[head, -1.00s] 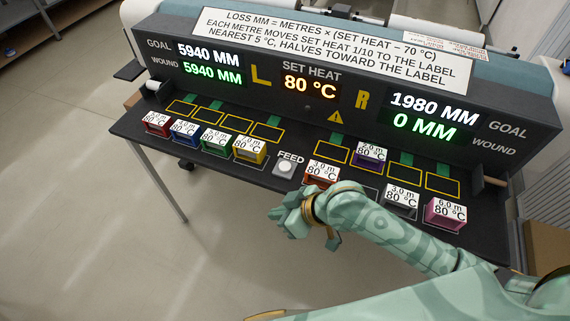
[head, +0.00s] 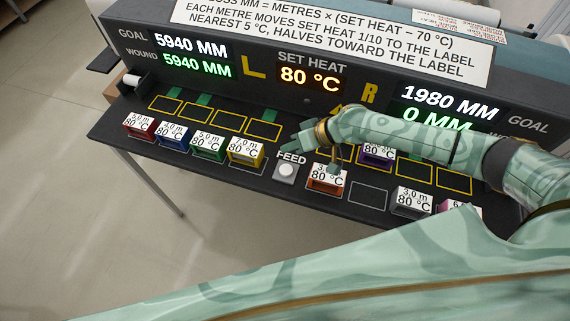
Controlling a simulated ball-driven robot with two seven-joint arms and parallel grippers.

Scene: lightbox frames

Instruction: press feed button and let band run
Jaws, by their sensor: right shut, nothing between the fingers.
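The grey feed button (head: 286,170) with its pale round cap sits at the front middle of the dark table, under the FEED label. My right gripper (head: 291,144) is shut and empty, just behind and above the button; the cap is uncovered and I see no contact. The left display (head: 191,54) reads goal 5940 MM and wound 5940 MM. The right display (head: 436,107) reads goal 1980 MM and wound 0 MM, partly covered by my arm. The set heat display (head: 309,80) reads 80 °C. A purple block (head: 377,155) stands in a yellow-outlined slot on the right. My left gripper is out of view.
Red (head: 140,128), blue (head: 174,135), green (head: 208,146) and yellow (head: 246,151) blocks line the left front. An orange block (head: 326,182) is right of the button, under my forearm. Grey (head: 412,203) and magenta (head: 462,211) blocks stand farther right.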

